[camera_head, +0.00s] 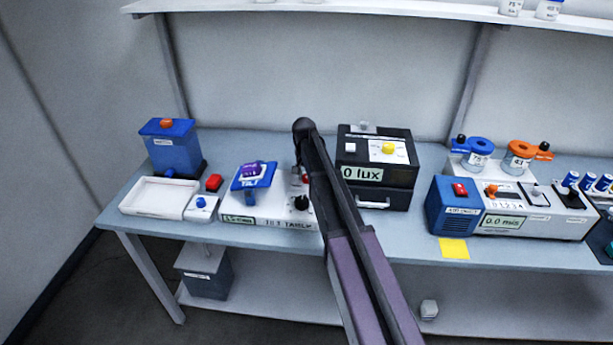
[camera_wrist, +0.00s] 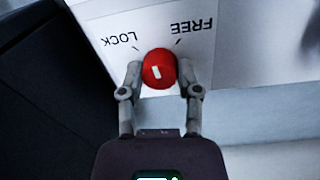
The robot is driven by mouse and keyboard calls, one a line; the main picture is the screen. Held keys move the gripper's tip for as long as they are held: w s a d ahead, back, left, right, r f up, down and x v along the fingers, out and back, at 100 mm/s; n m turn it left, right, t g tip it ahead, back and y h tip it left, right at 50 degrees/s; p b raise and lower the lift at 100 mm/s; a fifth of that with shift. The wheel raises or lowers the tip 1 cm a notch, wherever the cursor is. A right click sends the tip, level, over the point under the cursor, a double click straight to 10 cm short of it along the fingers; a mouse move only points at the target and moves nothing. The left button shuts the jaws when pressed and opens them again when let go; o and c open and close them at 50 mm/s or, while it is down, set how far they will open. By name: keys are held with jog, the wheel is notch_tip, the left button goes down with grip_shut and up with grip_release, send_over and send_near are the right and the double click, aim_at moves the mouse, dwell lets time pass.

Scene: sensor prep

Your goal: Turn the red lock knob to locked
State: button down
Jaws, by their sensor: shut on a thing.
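The red lock knob (camera_wrist: 158,62) is round with a short white mark on its face. It sits on a white panel (camera_wrist: 105,18) printed LOCK and FREE, which read upside down in the wrist view, each with a tick line. My gripper (camera_wrist: 160,68) has one finger on each side of the knob and is shut on it. The white mark's exact pointing is hard to tell. In the head view a bit of red (camera_head: 306,178) shows beside my arm on the tilt table's white base (camera_head: 275,212); my gripper is hidden there.
Right of my arm stands a black lux box (camera_head: 377,190). On the tilt table are a blue tilting plate (camera_head: 253,176) and a black knob (camera_head: 301,202). A white tray (camera_head: 158,197) and a blue dispenser (camera_head: 171,149) stand left. A shelf (camera_head: 400,9) runs above.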

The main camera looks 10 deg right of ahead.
jog(key=n, duration=0.4)
jog(key=shift+s+n, duration=0.1)
jog(key=shift+n, duration=2.1)
jog(key=shift+c, duration=1.5)
grip_release()
jog(key=shift+d, duration=0.1)
jog(key=shift+m, duration=0.4)
